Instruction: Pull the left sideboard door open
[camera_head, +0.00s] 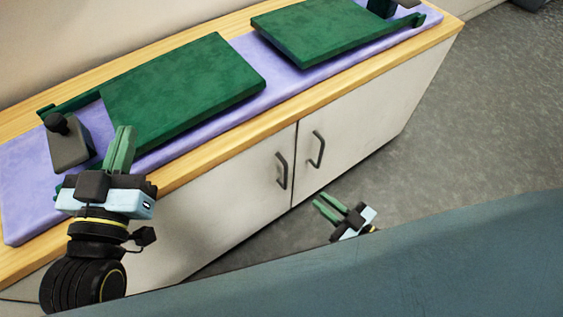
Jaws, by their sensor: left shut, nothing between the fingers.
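The sideboard has a pale left door (225,205) and a pale right door (358,120), both closed with a thin dark seam between them. The left door's dark handle (282,170) is a vertical bar near the seam. The right door's handle (318,149) is just right of the seam. My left gripper (124,130) is shut and empty, left of the left handle and in front of the worktop, fingers pointing up in the picture. My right gripper (319,199) is low, below the handles in the picture and apart from them; its jaw gap is unclear.
The wooden worktop (190,175) carries a lilac mat (25,190) with two green boards (185,88) (330,28). A dark grey block (70,147) stands near my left gripper. A blue-grey surface (430,270) fills the lower right. Grey floor (480,120) is clear at right.

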